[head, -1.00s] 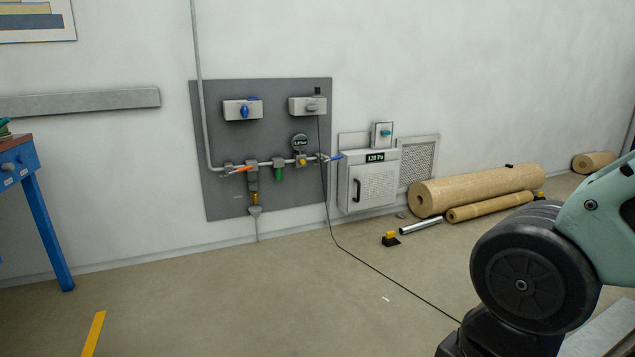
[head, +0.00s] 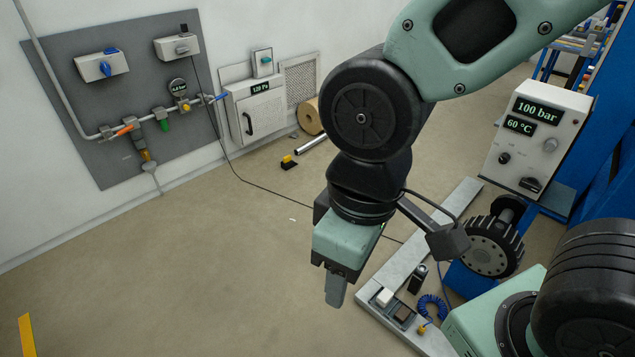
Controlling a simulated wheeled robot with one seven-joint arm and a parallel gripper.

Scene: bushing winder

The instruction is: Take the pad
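I cannot clearly pick out the pad. A small dark tray (head: 393,308) on a pale grey ledge holds a white block (head: 384,297) and a dark brownish block (head: 403,313); either may be the pad, but they are too small to tell. My gripper (head: 336,291) points down in the middle of the head view, to the left of the tray in the picture. Its fingers are seen edge-on and overlap, so the gap between them is hidden. No object shows at the fingertips.
The pale grey ledge (head: 441,220) also bears a small black device (head: 418,278) and a blue coiled cord (head: 432,306). A control box (head: 535,137) reading 100 bar and 60 °C is at the right. A thin black cable (head: 270,190) crosses the floor.

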